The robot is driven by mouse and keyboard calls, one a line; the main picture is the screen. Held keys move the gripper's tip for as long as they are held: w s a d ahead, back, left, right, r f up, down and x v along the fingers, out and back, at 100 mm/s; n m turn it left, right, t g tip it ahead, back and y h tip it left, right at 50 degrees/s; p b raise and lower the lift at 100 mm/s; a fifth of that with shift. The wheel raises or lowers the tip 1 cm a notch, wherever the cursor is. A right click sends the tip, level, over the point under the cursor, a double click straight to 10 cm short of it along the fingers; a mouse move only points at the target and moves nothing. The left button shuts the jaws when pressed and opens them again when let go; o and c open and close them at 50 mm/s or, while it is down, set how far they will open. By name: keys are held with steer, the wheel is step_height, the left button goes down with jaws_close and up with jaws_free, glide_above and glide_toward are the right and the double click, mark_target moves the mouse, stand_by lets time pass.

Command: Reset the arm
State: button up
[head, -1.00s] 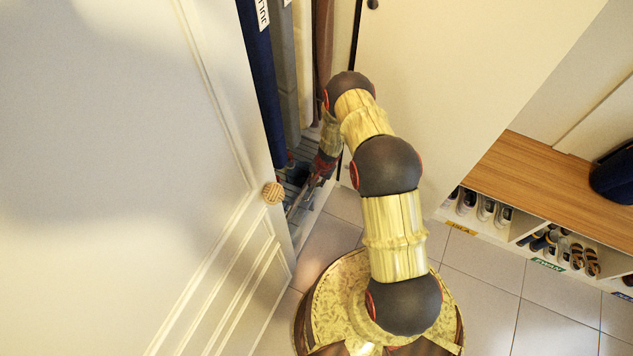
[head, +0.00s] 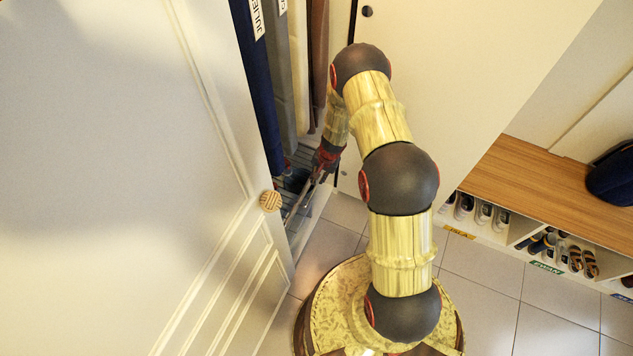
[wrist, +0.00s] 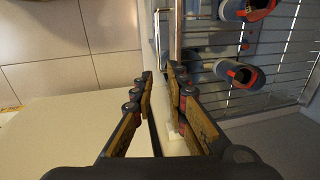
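My arm reaches up from my base and bends down at the left, into the low part of an open closet. My gripper (head: 312,184) is small and partly hidden there, close to the slatted closet floor. In the wrist view my gripper (wrist: 160,76) shows two fingers apart, with a pale edge visible in the gap and nothing held between them.
A white door (head: 120,180) with a round knob stands open at left. Hanging garments (head: 258,90) are above the gripper. Grey-and-red shoes (wrist: 238,72) lie on the slatted rack (wrist: 282,60). A wooden bench (head: 530,190) with shoe cubbies is at right. Tiled floor is clear between.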

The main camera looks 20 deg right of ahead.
steer(key=shift+r, duration=0.35)
stand_by(0.3)
